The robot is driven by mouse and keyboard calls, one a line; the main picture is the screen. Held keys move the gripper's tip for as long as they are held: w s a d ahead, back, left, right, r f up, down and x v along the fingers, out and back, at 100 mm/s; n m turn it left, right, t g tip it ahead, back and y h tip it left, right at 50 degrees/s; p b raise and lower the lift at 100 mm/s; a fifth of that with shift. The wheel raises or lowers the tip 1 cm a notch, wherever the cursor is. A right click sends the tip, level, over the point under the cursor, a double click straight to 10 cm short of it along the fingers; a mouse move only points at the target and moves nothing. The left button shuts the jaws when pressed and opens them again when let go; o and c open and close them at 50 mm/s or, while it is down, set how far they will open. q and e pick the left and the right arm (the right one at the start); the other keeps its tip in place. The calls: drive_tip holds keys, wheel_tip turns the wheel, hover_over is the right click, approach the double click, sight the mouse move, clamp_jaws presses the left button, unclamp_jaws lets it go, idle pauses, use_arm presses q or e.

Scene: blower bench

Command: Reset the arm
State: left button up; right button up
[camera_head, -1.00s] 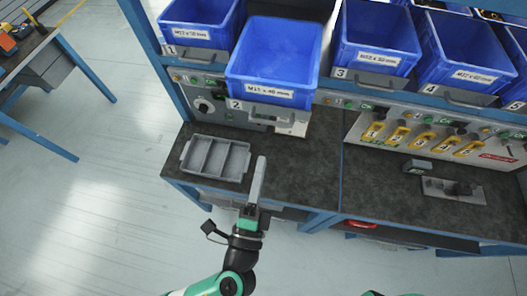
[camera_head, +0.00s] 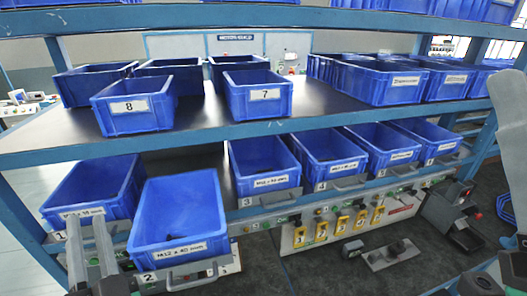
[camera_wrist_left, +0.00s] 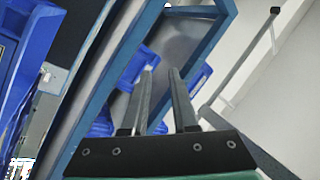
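My left gripper (camera_head: 90,248) is at the lower left, with its two grey fingers upright and apart. It is in front of blue bin 1 (camera_head: 98,185) and just left of blue bin 2 (camera_head: 178,215). The left wrist view also shows the two fingers (camera_wrist_left: 160,95) spread, with nothing between them. A grey finger-like part (camera_head: 508,110) of my right arm stands at the right edge. Most of that gripper is cut off, so its opening cannot be judged.
Bin 2 sticks out ahead of its row. Bins 3 (camera_head: 264,165) and 4 (camera_head: 325,158) and others sit to its right. Bins 7 (camera_head: 258,95) and 8 (camera_head: 135,106) stand on the upper shelf (camera_head: 205,125). Yellow labelled parts (camera_head: 341,227) and a grey fixture (camera_head: 390,254) are lower right.

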use_arm(q)
wheel_tip(320, 180, up, 13)
drive_tip(key=s+a+n+t+h, duration=0.1)
drive_tip(key=s+a+n+t, duration=0.1)
drive_tip(key=n+t, duration=0.2)
drive_tip(key=s+d+r+m+t+h, duration=0.45)
drive_tip(key=d+r+h, duration=0.4)
drive_tip(key=h, duration=0.45)
wheel_tip(320, 180, up, 25)
drive_tip(key=p, duration=2.7)
wheel_tip(320, 180, down, 48)
drive_tip(key=b, duration=4.8)
drive_tip(key=shift+d+r+n+t+h, duration=0.2)
drive_tip(key=shift+d+n+t+h, duration=0.15)
drive_tip(key=shift+n+h, duration=0.1)
drive_tip(key=shift+s, duration=0.1)
